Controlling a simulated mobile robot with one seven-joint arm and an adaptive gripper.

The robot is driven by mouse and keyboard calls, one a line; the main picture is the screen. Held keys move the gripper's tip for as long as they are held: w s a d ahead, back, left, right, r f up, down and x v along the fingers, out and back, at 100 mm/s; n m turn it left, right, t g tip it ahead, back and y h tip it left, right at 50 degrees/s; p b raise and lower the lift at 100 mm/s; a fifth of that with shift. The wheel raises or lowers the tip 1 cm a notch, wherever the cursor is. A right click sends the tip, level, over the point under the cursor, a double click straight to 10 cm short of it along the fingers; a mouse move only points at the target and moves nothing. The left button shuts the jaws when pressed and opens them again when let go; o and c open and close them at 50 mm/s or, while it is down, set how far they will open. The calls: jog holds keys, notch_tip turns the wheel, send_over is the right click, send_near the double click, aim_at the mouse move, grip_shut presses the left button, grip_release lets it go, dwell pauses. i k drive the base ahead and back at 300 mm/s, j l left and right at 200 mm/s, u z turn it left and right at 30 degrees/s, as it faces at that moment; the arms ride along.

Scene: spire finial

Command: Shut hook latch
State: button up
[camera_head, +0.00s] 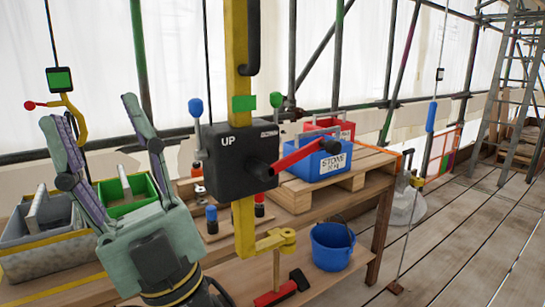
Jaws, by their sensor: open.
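A yellow hook (76,117) hangs at the left below a small black box with a green face (60,80). A thin red lever with a round red end (36,105) sticks out to the left at the top of the hook; I take it to be the hook latch. Whether the latch closes the hook's mouth is too small to tell. My gripper (92,113) points up at the lower left, its two fingers spread wide and empty. The hook shows between and above the fingertips. Its depth relative to them is unclear, and I see no contact.
A yellow post (237,75) carries a black "UP" box (236,158) with a red lever (298,155), right of my gripper. Behind are a blue crate (318,160), a green bin (125,194) and a grey bin (45,252). A blue bucket (332,246) stands lower right. Plank floor at right is mostly clear.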

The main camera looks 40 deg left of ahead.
aim_at(30, 104)
jog(key=u, duration=2.25)
jog(key=i+j+z, duration=0.15)
jog(key=j, duration=0.15)
jog(key=i+j+z, duration=0.1)
jog(key=j, duration=0.2)
jog(key=i+j+z, duration=0.25)
jog(key=j, duration=0.4)
jog(key=i, duration=0.05)
